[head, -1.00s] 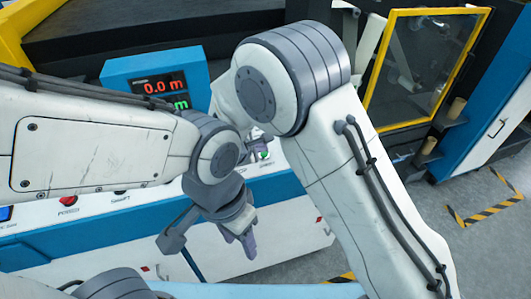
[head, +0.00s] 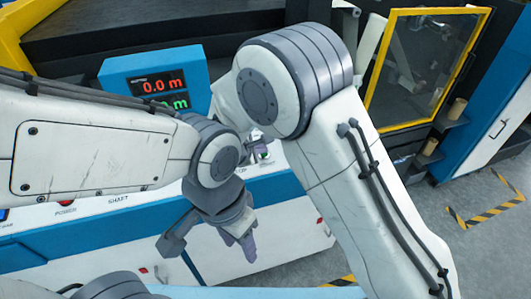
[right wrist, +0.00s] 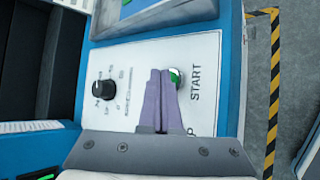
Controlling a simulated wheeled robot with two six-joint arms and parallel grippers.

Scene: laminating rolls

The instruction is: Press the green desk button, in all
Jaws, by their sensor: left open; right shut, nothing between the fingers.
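The green START button (right wrist: 175,77) sits on a white panel in the right wrist view, partly covered by my right gripper's fingertips. It also shows as a small green spot in the head view (head: 263,155). My right gripper (right wrist: 161,74) is shut and empty, its purple fingers just left of and over the button's edge. I cannot tell whether they touch it. In the head view my right gripper is mostly hidden behind the arms. My left gripper (head: 207,246) is open and empty, hanging in front of the desk, below and left of the button.
A black knob (right wrist: 104,89) stands on the panel left of the button. A blue display box (head: 157,82) shows 0.0 m behind my arms. A yellow-framed window (head: 425,65) is at the right. Striped floor tape (head: 490,214) marks the grey floor.

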